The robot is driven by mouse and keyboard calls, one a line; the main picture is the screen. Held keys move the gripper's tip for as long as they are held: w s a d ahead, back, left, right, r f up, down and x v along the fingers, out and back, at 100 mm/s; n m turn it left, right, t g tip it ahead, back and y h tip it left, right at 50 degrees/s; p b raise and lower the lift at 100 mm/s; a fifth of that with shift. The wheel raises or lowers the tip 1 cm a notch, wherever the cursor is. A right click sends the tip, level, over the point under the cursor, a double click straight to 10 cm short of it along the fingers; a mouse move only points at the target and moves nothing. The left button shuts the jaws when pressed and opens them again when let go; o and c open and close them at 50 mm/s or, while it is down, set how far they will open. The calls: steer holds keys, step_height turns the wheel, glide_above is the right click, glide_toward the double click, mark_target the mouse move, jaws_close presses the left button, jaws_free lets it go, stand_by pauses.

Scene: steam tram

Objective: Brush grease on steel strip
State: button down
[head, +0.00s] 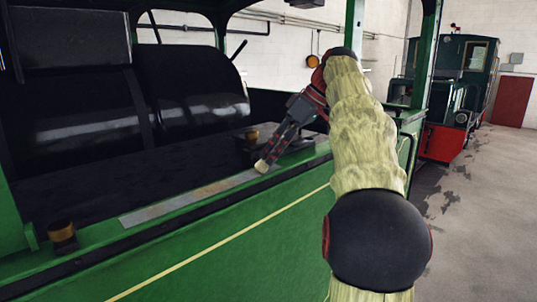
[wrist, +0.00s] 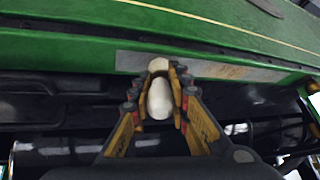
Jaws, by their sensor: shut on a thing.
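The steel strip (head: 185,201) is a long, flat, grey band lying along the top ledge of the green tram side. It also shows in the wrist view (wrist: 215,69), grey with brownish patches. My gripper (head: 276,143) is shut on a brush (head: 262,166) with a pale tip, tilted down toward the strip's far end. In the wrist view my yellow-sided fingers (wrist: 158,78) hold the whitish brush (wrist: 160,100), its tip over the strip. The tip looks at or just above the surface; I cannot tell whether it touches. The fingers hide part of the brush.
A brass-coloured cup (head: 61,233) stands on the ledge at the near left, and another (head: 251,135) stands close beside my gripper. Dark boiler cladding (head: 190,90) rises behind the ledge. A green post (head: 427,55) and another locomotive (head: 460,80) are at the right.

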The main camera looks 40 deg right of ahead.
steer(key=shift+a+f+b, duration=0.1)
steer(key=shift+a+b, duration=0.65)
steer(key=shift+a, duration=0.15)
steer(key=shift+a+b, duration=0.6)
steer(key=shift+a, duration=1.5)
steer(key=shift+w+a+b, duration=0.15)
steer(key=shift+a+b, duration=0.5)
steer(key=shift+a, duration=3.4)
steer(key=shift+w+a+b, duration=0.15)
steer(key=shift+a+b, duration=0.5)
steer(key=shift+a, duration=3.45)
steer(key=shift+w+a+b, duration=0.15)
steer(key=shift+a+b, duration=0.5)
steer(key=shift+a, duration=3.4)
steer(key=shift+d+p, duration=1.35)
steer(key=shift+d, duration=3.95)
